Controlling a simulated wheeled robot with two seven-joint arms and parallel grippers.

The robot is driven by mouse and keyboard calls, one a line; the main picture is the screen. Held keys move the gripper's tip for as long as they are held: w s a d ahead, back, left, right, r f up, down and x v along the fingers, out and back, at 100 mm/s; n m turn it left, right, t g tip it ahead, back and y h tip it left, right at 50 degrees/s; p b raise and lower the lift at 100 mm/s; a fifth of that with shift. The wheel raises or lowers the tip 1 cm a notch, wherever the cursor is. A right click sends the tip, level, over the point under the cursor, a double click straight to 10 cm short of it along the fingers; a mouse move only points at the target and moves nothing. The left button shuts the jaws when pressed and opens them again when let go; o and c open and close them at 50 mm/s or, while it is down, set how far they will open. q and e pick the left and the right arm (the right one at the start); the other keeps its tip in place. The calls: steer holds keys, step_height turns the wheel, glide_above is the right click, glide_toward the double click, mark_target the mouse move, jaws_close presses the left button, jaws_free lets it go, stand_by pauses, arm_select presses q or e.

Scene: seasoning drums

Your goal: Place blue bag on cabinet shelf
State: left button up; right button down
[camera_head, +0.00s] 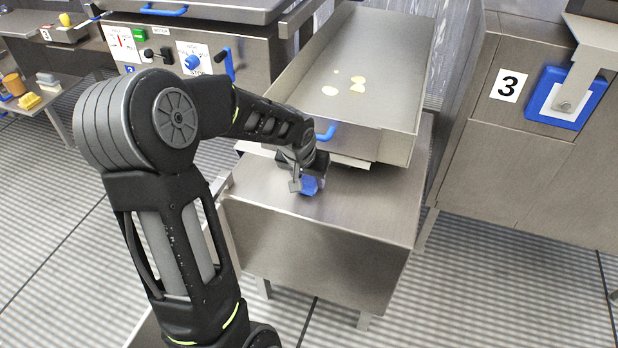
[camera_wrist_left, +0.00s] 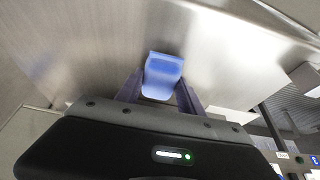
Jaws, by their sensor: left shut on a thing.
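My left gripper (camera_head: 299,185) is low over the metal top of a steel cabinet (camera_head: 340,205), under the front end of a long steel tray. It is shut on a small blue bag (camera_head: 310,186), whose lower part shows beside the fingers. In the left wrist view the blue bag (camera_wrist_left: 161,78) sits between the two dark fingers (camera_wrist_left: 158,95), with brushed metal behind it. I cannot tell whether the bag touches the cabinet top. My right gripper is not in view.
The long steel tray (camera_head: 395,100) with a few pale chips overhangs the back of the cabinet, with a blue handle (camera_head: 326,134). A steel machine marked 3 (camera_head: 508,86) stands to the right. A control panel (camera_head: 190,55) is at the back left. The cabinet top's front is clear.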

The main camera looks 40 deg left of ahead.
arm_select(q)
steer(key=shift+f, duration=0.1)
steer(key=o, duration=1)
steer(key=shift+f, duration=0.1)
steer(key=shift+c, duration=0.2)
steer(key=o, duration=0.5)
steer(key=shift+c, duration=0.2)
steer(key=shift+r, duration=0.2)
steer(key=shift+r, duration=0.2)
steer(key=p+v, duration=0.2)
steer(key=v, duration=0.9)
steer(key=shift+s+r, duration=0.25)
steer(key=shift+r, duration=0.05)
steer(key=shift+d, duration=0.1)
